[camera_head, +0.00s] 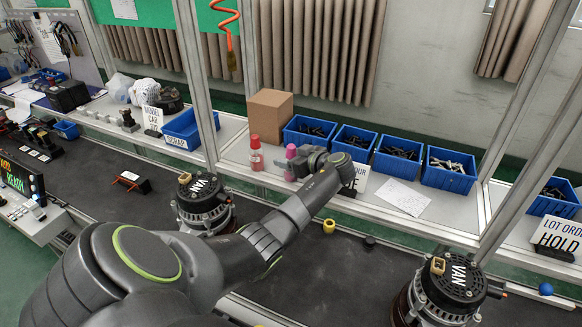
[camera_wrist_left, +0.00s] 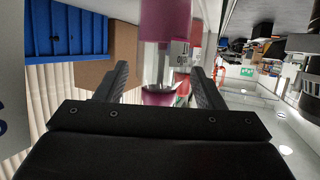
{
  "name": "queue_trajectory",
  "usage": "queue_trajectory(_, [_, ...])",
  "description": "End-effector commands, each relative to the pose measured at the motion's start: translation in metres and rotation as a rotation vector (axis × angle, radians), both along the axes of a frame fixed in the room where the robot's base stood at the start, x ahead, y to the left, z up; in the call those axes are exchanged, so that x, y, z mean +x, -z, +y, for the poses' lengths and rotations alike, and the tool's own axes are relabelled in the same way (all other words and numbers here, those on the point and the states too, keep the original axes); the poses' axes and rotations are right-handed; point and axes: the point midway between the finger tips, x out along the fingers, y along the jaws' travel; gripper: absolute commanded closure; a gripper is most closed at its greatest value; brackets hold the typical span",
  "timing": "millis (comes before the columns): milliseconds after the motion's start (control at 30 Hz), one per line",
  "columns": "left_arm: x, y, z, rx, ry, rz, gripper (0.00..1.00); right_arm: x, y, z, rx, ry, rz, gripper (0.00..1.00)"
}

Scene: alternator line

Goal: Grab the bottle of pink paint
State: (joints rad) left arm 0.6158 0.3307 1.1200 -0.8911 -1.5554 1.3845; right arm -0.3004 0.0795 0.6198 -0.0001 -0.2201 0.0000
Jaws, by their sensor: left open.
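The bottle of pink paint (camera_head: 290,152) stands on the shelf beside a red-capped bottle (camera_head: 256,154). My left gripper (camera_head: 296,164) is at the pink bottle and partly hides it in the head view. In the left wrist view, the pink bottle (camera_wrist_left: 165,22) appears between the two spread fingers of the left gripper (camera_wrist_left: 158,70), with a gap visible on the left side. Whether the right finger touches it cannot be told. The red bottle (camera_wrist_left: 195,62) shows just behind it. My right gripper is not in view.
A cardboard box (camera_head: 270,112) stands behind the bottles. Several blue bins (camera_head: 353,150) line the shelf to the right, and a sign (camera_head: 361,176) stands close to my gripper. Alternators (camera_head: 205,212) stand on the dark conveyor (camera_head: 345,275) below. A frame post (camera_head: 193,70) rises left of the bottles.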

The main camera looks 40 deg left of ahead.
Motion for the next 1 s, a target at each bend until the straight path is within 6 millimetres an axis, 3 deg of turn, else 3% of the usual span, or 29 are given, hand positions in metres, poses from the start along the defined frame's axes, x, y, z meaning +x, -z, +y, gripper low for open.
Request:
queue_trajectory(133, [0.000,0.000,0.000,0.000,0.000,0.000,0.38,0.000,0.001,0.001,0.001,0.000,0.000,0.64])
queue_trajectory(533, [0.000,-0.001,0.000,0.001,0.000,0.000,0.88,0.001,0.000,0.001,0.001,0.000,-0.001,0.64])
queue_trajectory(800, [0.000,-0.005,0.000,0.002,-0.001,-0.002,0.88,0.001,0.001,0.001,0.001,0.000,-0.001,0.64])
queue_trajectory(1000, [0.001,-0.036,0.000,0.004,-0.001,-0.009,0.88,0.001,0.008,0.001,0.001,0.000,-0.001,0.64])
